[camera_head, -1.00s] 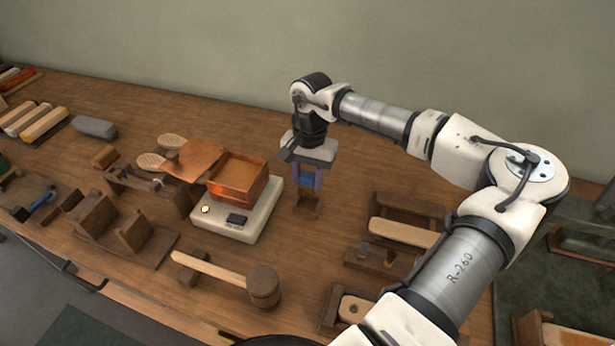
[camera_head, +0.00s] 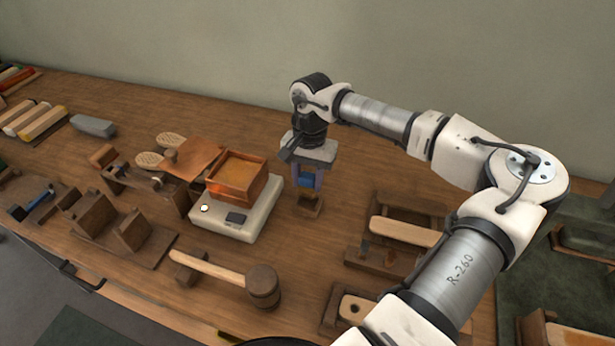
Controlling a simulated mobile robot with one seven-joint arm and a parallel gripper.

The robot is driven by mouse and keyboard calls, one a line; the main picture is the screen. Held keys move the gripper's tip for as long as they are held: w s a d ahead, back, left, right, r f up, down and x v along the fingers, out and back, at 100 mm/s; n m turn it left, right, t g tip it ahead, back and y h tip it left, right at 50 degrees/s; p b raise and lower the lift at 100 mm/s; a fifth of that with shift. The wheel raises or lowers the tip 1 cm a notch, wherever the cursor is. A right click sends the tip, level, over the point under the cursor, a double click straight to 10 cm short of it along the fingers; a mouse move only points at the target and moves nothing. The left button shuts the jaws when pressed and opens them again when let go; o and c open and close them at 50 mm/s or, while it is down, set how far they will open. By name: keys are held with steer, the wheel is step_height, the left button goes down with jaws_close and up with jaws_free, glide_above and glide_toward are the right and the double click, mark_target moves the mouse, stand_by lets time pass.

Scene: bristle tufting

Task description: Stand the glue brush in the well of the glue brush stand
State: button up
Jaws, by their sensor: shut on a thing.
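My gripper (camera_head: 307,184) points down over the bench, to the right of the glue pot. It is shut on a blue piece between its fingers, which I take to be the handle of the glue brush (camera_head: 306,180). Right below the fingers is a small brown wooden block (camera_head: 309,208), which looks like the glue brush stand. The brush's lower end and the well are too small and covered to make out. I cannot tell whether the brush is inside the well or just above it.
A copper glue pot (camera_head: 238,177) on a pale heater base (camera_head: 233,222) stands close to the left of my gripper. A wooden mallet (camera_head: 262,287) lies in front. Wooden racks with tools (camera_head: 400,235) stand at right. Bare bench lies behind my gripper.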

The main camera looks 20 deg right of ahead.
mark_target(308, 192)
steer(key=shift+f+b, duration=1.7)
steer(key=shift+f, duration=0.5)
steer(key=shift+f+b, duration=0.35)
steer(key=o, duration=1.3)
steer(key=shift+o, duration=0.2)
steer(key=shift+r, duration=0.15)
steer(key=shift+r+p, duration=1.85)
steer(key=shift+r, duration=1.6)
steer(key=shift+f, duration=0.1)
